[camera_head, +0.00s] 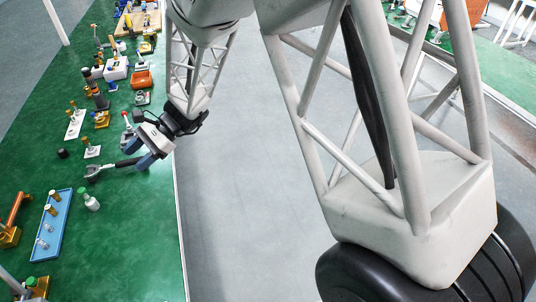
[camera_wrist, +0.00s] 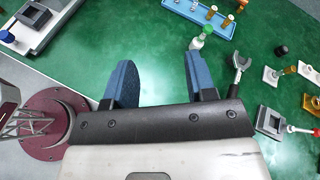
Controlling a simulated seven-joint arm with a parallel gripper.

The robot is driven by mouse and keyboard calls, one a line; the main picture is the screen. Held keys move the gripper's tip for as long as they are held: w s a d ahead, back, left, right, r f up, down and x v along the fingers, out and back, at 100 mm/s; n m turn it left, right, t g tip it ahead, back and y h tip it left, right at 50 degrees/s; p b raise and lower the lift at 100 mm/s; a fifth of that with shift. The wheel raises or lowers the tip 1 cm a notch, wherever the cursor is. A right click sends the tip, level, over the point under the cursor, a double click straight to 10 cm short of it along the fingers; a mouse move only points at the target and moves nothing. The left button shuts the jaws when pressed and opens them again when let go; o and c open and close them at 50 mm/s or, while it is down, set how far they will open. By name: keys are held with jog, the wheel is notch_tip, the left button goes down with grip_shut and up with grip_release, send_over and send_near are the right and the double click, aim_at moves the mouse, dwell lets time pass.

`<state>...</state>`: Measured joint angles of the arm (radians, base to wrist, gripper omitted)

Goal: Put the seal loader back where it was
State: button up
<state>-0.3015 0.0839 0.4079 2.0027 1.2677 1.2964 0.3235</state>
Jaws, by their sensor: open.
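My gripper (camera_head: 140,152) is low over the green table near its right edge. In the wrist view its two blue fingers (camera_wrist: 160,78) are wide apart, with only bare green table between them. I cannot tell for certain which part is the seal loader. Small pieces with wooden knobs stand on white plates (camera_head: 91,153) left of the gripper; these plates also show at the right of the wrist view (camera_wrist: 270,77). A metal tool with a black handle (camera_head: 127,163) lies beside the gripper, outside the fingers; its handle is partly hidden in the wrist view.
A white bottle with a green cap (camera_head: 92,203) stands near a blue tray (camera_head: 66,215) holding several small parts. The table's right front is clear.

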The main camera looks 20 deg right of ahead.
jog(key=s+d+r+n+t+h, duration=0.2)
jog(key=s+d+r+n+h, duration=0.1)
jog(key=s+d, duration=0.5)
jog(key=s+d+r+n+t+h, duration=0.3)
jog(key=s+d, duration=0.6)
jog(key=d, duration=0.6)
jog(key=s+d+r+n+t+h, duration=0.2)
jog(key=s+d+r+h, duration=0.4)
jog(key=d, duration=0.5)
jog(key=s+r+n, duration=0.1)
jog(key=s+r, duration=0.1)
jog(key=s, duration=0.1)
jog(key=shift+s+d+h, duration=0.15)
jog(key=shift+d+h, duration=0.25)
